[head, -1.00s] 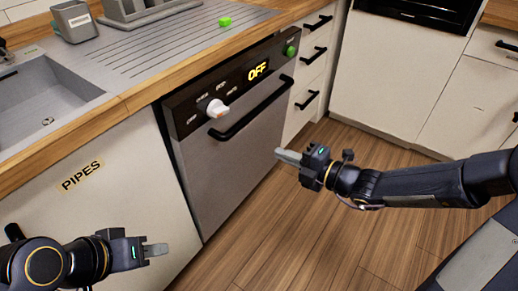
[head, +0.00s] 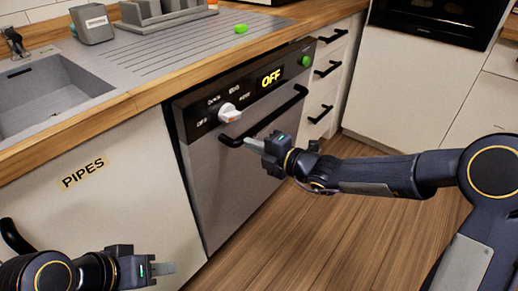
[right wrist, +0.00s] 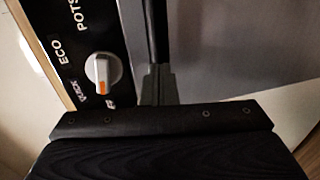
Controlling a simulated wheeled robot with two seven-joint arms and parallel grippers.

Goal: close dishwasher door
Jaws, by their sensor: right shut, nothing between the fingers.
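The dishwasher door (head: 225,185) is a grey metal front under the counter. It stands upright and looks level or nearly level with the cabinet fronts; a small gap cannot be ruled out. Its black panel carries a white dial (head: 229,113) and a display reading OFF. A black bar handle (head: 285,113) crosses its upper part; it also shows in the right wrist view (right wrist: 159,30). My right gripper (head: 250,144) is shut and empty, its fingertips at or just in front of the handle's left end. My left gripper (head: 165,269) is low at the left, away from the door; its fingers look together.
A sink (head: 45,95) and ribbed counter lie above, with a green object (head: 240,29) on top. A white PIPES cabinet (head: 100,190) is left of the dishwasher, white drawers (head: 325,75) right. The wooden floor (head: 300,245) in front is clear.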

